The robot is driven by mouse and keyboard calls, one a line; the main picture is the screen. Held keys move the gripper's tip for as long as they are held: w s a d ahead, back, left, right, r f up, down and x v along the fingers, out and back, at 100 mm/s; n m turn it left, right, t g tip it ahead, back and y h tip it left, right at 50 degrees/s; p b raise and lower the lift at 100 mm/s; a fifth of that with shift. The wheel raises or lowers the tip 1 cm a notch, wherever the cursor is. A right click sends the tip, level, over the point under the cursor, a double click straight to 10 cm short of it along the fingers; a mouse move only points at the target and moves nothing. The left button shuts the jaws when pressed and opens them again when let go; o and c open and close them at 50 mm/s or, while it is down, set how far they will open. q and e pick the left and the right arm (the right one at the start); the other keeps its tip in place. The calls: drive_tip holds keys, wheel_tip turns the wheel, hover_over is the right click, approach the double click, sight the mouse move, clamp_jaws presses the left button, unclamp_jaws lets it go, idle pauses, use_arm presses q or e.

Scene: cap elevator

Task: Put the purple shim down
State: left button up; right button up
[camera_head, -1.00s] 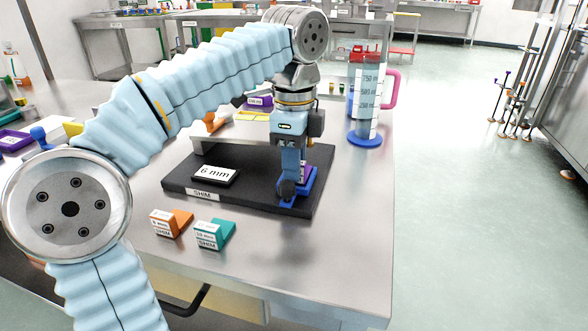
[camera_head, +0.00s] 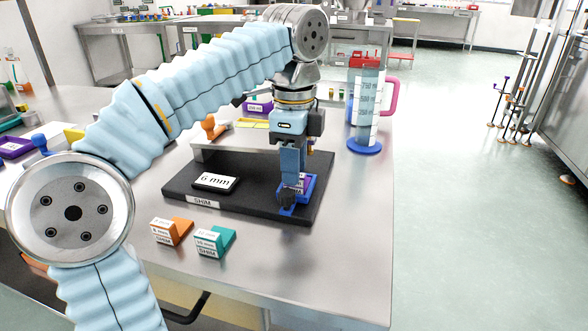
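My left gripper (camera_head: 291,194) points down at the right end of the black board (camera_head: 245,203), over a blue holder (camera_head: 287,210). A small labelled block, which I take for the purple shim (camera_head: 300,181), shows just behind its fingertips, low in the blue holder. The near finger covers part of the shim and the far finger is hidden. The gripper looks shut on the shim. I cannot tell whether the shim touches the holder's floor. My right gripper is not in view.
A "6 mm" plate (camera_head: 215,182) lies on the board. Orange (camera_head: 180,228) and teal (camera_head: 226,236) labelled shims stand in front of it. A measuring cylinder (camera_head: 367,115) with a blue base stands behind right. The table's right front is clear.

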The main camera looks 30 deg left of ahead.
use_arm(q)
wheel_tip(320, 180, up, 5)
drive_tip(key=shift+r+p, duration=0.2)
drive_tip(key=shift+p, duration=0.6)
